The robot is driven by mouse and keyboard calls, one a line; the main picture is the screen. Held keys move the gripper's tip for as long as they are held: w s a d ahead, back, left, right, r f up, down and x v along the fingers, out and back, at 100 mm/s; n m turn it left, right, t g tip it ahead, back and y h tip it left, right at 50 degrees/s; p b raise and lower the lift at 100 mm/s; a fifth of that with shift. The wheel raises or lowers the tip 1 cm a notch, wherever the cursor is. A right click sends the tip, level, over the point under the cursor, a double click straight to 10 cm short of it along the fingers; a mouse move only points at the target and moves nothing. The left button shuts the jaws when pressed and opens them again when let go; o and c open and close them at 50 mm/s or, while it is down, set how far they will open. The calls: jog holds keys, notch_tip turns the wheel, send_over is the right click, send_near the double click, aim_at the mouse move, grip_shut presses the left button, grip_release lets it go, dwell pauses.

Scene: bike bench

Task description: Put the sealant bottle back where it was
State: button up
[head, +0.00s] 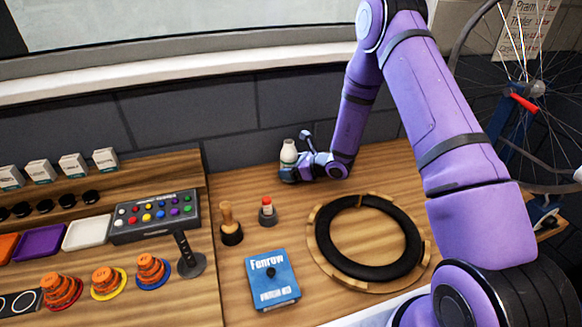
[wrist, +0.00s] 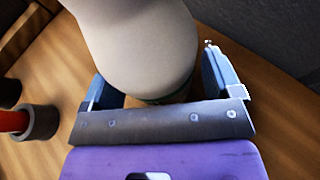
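The sealant bottle (head: 288,153), white with a pale cap, is upright near the back of the wooden bench in the head view. My gripper (head: 288,172) is low at the bottle, with its fingers around the lower part. In the wrist view the bottle's pale rounded body (wrist: 140,45) fills the space between my two widely spaced fingers (wrist: 160,85). The bottle sits very close to both fingers; whether they press on it is unclear. The bottle's base is mostly hidden by my gripper, so I cannot tell if it touches the bench.
A red-capped item (head: 267,210) and a wooden-handled tool (head: 230,225) stand in front of the bottle. A blue Fenrow box (head: 271,280) and a black tyre ring (head: 322,245) lie nearer. A button panel (head: 155,215) is left. The wall (head: 190,120) is close behind.

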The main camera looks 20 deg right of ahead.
jog(key=shift+r, duration=0.1)
jog(key=v, duration=1.2)
jog(key=s+a+r+n+g, duration=0.4)
jog(key=s+r+n, duration=0.35)
jog(key=r, duration=0.45)
jog(key=s+a+r+n+g, duration=0.3)
jog(key=s+a+r+n, duration=0.2)
jog(key=s+r+n, duration=0.45)
jog(key=s+d+r+n+t+h, duration=0.1)
jog(key=s+d+r+n+h, duration=0.2)
jog(key=s+r, duration=0.4)
jog(key=s+d+r+n+t+h, duration=0.1)
jog(key=s+d+r+n+h, duration=0.3)
jog(key=s, duration=0.6)
notch_tip(320, 180, up, 3)
jog(key=n+h, duration=0.2)
jog(key=n, duration=0.1)
jog(key=shift+d+t, duration=0.3)
jog(key=shift+t, duration=0.1)
jog(key=shift+s+f, duration=0.1)
jog(key=shift+f, duration=0.05)
